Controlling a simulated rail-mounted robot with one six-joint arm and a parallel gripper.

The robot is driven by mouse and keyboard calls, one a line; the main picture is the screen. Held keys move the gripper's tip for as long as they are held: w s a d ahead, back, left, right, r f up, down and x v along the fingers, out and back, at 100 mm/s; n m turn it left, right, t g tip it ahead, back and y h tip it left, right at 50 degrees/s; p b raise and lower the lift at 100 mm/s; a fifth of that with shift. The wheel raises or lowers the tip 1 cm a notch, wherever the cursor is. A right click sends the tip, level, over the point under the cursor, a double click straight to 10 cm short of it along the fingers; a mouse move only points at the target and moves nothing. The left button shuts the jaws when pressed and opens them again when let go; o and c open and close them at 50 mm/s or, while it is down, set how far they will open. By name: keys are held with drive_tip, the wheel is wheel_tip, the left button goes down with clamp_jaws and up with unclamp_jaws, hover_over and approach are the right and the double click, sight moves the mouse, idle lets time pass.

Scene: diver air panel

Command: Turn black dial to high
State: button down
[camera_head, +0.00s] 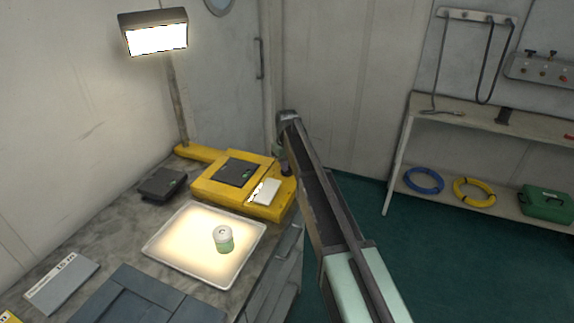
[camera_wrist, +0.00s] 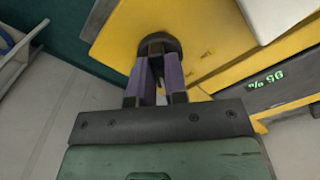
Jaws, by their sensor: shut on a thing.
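In the head view, the dial (camera_head: 286,170) shows as a small dark shape at the right end of the yellow panel (camera_head: 232,201), partly hidden by my arm. I see no readable setting marks around the dial, so I cannot tell its setting.
A dark display (camera_head: 235,172) and a white card (camera_head: 264,192) are on the panel. A lit tray (camera_head: 185,252) with a white-and-green jar (camera_head: 223,239) stands in front. A black box (camera_head: 163,184) is at the left. A shelf (camera_head: 480,117) with hoses stands at the right.

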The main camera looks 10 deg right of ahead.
drive_tip(key=shift+m, duration=0.9)
drive_tip(key=c, duration=1.1)
unclamp_jaws()
drive_tip(key=shift+c, duration=0.2)
drive_tip(key=shift+r, duration=0.1)
wheel_tip(320, 180, up, 11)
drive_tip(key=p, duration=1.1)
drive_tip(key=shift+f, duration=0.2)
